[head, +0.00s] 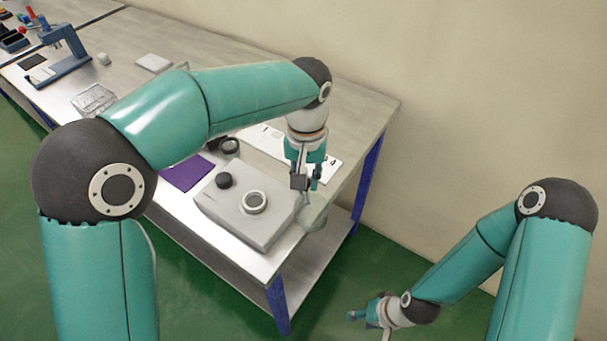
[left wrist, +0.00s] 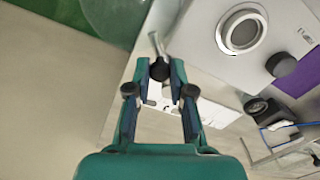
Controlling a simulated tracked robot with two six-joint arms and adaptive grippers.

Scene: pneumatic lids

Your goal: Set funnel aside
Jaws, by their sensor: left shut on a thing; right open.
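A pale, translucent funnel (head: 314,216) hangs below my left gripper (head: 306,180), just right of the grey box (head: 232,228). In the left wrist view, its cloudy round body (left wrist: 112,18) shows at the top. My left gripper (left wrist: 160,78) is shut on the funnel there, with its fingertips close around a dark, rounded part. The grey box has a ring-shaped opening (head: 255,202) and a black knob (head: 223,181) on top. My right gripper (head: 368,312) is open and empty, low over the green floor, away from the table.
A purple mat (head: 186,176) and a dark round part (head: 230,146) lie behind the box. A white sheet (head: 328,166) lies near the wall. A clear container (head: 93,99), a pale block (head: 153,62) and a blue press (head: 64,54) stand farther left. The table's back right corner is clear.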

